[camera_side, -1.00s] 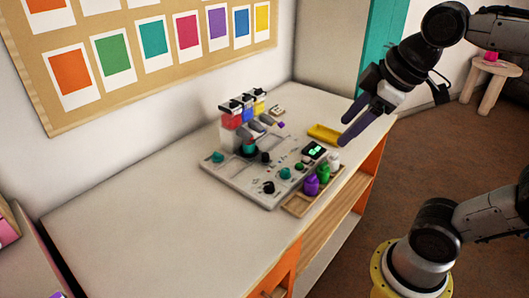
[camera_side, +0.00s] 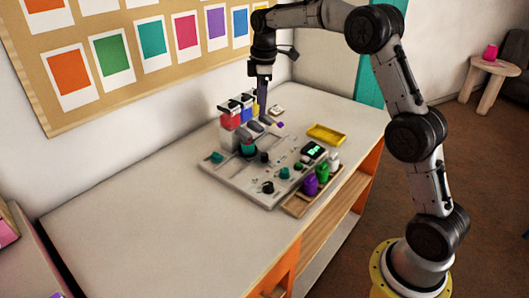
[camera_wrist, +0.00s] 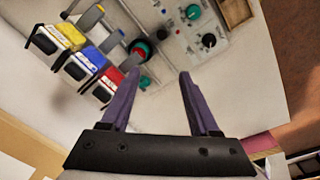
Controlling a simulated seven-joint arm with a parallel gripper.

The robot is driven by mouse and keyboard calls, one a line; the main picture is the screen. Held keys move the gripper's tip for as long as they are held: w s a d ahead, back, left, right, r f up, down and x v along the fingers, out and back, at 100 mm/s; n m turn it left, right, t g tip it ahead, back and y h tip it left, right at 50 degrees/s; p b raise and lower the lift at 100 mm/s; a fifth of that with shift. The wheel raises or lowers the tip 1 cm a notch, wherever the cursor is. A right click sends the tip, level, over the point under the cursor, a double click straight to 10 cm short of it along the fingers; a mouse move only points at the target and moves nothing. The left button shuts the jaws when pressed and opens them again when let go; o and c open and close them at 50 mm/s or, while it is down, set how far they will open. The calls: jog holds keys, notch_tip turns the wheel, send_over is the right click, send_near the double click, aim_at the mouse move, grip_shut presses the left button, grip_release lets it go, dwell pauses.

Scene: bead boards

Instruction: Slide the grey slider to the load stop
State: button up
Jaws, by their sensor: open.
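The light grey board (camera_side: 235,178) lies on the white table with knobs, a display and red, blue and yellow dispensers (camera_side: 229,121) at its back. A dark round piece with a teal part (camera_side: 248,149) stands in front of the dispensers; it shows with a red ring in the wrist view (camera_wrist: 140,48). I cannot tell for sure which part is the grey slider, and no load stop mark is readable. My gripper (camera_wrist: 160,74) is open and empty, its purple fingers pointing down above the board's back area. In the side view its fingers (camera_side: 262,108) overlap the dispensers.
The table's left part is clear. A pinboard wall rises behind the table.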

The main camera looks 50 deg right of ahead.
jog(key=g, duration=0.1)
send_over(265, 154)
notch_tip(265, 154, down, 6)
notch_tip(265, 154, down, 13)
jog(key=shift+w+f, duration=0.1)
dwell(0.3)
grip_shut()
dwell(1.3)
